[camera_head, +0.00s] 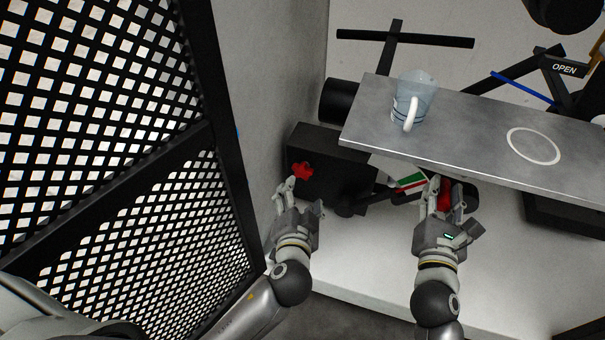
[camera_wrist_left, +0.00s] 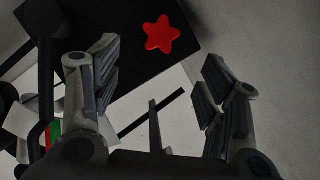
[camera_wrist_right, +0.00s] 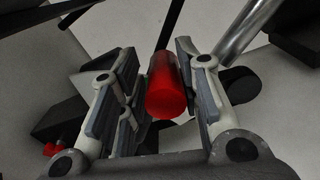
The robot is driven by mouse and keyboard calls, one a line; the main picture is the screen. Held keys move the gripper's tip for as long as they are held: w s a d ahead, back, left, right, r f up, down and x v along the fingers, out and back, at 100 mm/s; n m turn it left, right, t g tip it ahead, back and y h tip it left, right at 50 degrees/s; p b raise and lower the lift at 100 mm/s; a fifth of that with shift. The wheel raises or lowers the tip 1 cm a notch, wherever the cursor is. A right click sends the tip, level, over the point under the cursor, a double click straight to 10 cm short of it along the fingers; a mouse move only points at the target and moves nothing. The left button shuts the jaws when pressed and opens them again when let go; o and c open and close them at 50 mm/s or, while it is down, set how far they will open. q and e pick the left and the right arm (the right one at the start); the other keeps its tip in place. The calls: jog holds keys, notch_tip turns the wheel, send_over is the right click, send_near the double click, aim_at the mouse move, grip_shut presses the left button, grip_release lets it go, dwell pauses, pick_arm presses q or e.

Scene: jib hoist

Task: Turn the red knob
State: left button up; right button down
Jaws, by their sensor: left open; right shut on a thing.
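The red star-shaped knob (camera_head: 301,170) sits on the face of a black box (camera_head: 335,160) below the left end of the grey shelf. My left gripper (camera_head: 304,194) is open just below the knob. In the left wrist view the knob (camera_wrist_left: 162,34) lies ahead of the spread fingers (camera_wrist_left: 158,60), with nothing between them. My right gripper (camera_head: 448,190) is shut on a red cylindrical handle (camera_wrist_right: 166,88) below the shelf's front edge. The handle is partly hidden by the fingers in the head view.
A grey metal shelf (camera_head: 470,135) holds a pale blue mug (camera_head: 413,98) and has a white ring mark (camera_head: 534,146). A black mesh panel (camera_head: 100,100) stands on the left. A black "OPEN" sign (camera_head: 564,69) is at upper right.

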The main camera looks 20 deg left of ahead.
aim_at(302, 173)
pick_arm(q)
jog(key=x, duration=1)
jog(key=shift+w+a, duration=0.15)
jog(key=shift+w, duration=0.05)
pick_arm(e)
jog(key=shift+s+f, duration=0.1)
jog(key=shift+f, duration=0.25)
pick_arm(q)
jog(key=c, duration=1)
